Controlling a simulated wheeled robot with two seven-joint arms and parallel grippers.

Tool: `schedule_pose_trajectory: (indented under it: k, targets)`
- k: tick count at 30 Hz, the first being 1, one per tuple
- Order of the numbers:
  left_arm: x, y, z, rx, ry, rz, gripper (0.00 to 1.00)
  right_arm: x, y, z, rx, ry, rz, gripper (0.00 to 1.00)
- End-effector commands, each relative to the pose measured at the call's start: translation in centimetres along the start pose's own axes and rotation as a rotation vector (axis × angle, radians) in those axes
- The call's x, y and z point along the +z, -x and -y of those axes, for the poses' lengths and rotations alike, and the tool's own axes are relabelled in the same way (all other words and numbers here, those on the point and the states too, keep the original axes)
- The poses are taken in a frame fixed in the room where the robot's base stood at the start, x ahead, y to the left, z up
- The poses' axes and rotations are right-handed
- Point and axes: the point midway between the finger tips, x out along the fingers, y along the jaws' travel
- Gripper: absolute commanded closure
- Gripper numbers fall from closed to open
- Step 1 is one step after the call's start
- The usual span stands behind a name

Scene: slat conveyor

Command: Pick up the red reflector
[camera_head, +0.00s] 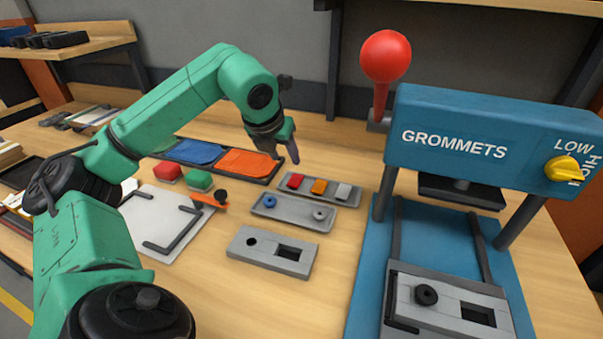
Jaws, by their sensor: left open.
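My left gripper (288,156) hangs above and just behind the red reflector, pointing down. It is open and holds nothing that I can see. It appears apart from the reflector. My right gripper is not in view.
A blue grommet press (480,118) with a red-knobbed lever (386,58) stands on the right. A tray with blue and orange pieces (248,162) lies behind left. Another grey tray (292,215) holds grommets. A grey plate (272,252) lies in front on the wooden table.

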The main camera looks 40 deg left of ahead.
Motion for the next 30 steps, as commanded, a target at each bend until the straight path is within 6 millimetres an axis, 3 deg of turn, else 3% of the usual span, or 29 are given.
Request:
schedule_pose_trajectory:
  k: [6, 18, 25, 26, 27, 30]
  targets:
    - [0.0, -5.5, 0.0, 0.0, 0.001, -0.005, 0.5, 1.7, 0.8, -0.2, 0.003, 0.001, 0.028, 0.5]
    - [0.0, -11.9, 0.1, -0.001, 0.001, -0.004, 0.5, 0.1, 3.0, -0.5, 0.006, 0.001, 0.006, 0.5]
    - [-0.1, -12.7, 0.0, 0.001, 0.0, -0.001, 0.5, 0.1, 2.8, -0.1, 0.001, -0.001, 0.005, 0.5]
    - [-0.1, -12.7, 0.0, 0.001, 0.0, -0.001, 0.54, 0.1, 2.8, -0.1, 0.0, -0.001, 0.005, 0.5]
    - [-0.1, -12.7, 0.0, 0.001, 0.0, -0.001, 0.69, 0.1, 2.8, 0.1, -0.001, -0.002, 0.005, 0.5]
    - [-0.1, -12.7, 0.0, 0.001, 0.0, -0.001, 1.0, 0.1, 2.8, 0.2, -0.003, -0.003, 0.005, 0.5]
